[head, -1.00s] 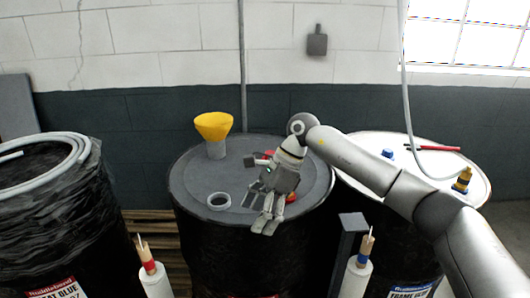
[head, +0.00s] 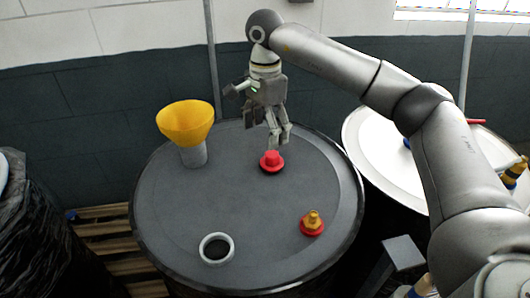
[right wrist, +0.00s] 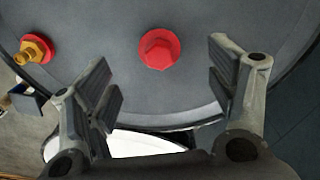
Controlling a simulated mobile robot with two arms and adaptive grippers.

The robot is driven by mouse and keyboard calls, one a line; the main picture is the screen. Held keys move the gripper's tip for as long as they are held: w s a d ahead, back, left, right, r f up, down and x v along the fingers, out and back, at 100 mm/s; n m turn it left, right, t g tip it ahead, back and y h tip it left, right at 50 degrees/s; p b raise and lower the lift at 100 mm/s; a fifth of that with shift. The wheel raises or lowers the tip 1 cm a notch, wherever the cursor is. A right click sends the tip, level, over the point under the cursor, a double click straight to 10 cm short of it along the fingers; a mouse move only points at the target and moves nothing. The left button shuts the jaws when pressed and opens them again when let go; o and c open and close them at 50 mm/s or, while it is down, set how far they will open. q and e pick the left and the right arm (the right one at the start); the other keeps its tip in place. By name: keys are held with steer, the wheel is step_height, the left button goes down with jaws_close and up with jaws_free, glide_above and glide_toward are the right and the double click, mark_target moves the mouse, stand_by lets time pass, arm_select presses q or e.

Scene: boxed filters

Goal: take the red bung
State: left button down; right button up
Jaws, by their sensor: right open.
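The red bung (head: 271,161), with a hexagonal top, sits on the lid of the dark drum (head: 225,225), toward its back. It also shows in the right wrist view (right wrist: 159,49), at the upper middle. My right gripper (head: 279,138) is open and empty, pointing down just above and behind the bung in the head view. In the right wrist view its two fingers (right wrist: 162,80) stand wide apart, with the bung between and beyond them, apparently not touched. My left gripper is not in view.
A yellow funnel (head: 185,124) on a grey neck stands at the lid's back left. A grey ring (head: 216,248) lies at the front left. A brass fitting on a red base (head: 312,224) sits at the right. A white-topped drum (head: 372,150) stands to the right.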

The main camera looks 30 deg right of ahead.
mark_target(269, 155)
steer(key=f, duration=0.1)
steer(key=s+f, duration=0.1)
steer(key=f, duration=0.1)
steer(key=shift+d+f+p, duration=0.1)
steer(key=shift+f+p, duration=0.1)
steer(key=shift+p, duration=0.15)
steer(key=shift+w+f+p, duration=0.25)
steer(key=shift+f+p, duration=0.05)
steer(key=shift+f, duration=0.3)
steer(key=f+p, duration=0.1)
steer(key=f, duration=0.1)
steer(key=f+p, duration=0.1)
steer(key=f, duration=0.1)
steer(key=shift+d+f, duration=0.1)
steer(key=shift+d, duration=0.3)
steer(key=shift+f, duration=0.2)
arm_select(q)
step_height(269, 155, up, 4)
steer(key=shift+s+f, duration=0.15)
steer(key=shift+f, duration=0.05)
arm_select(e)
steer(key=shift+w, duration=0.1)
steer(key=shift+c, duration=0.7)
steer(key=c, duration=0.9)
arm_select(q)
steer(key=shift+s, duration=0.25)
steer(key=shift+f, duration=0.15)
arm_select(e)
steer(key=shift+r, duration=0.1)
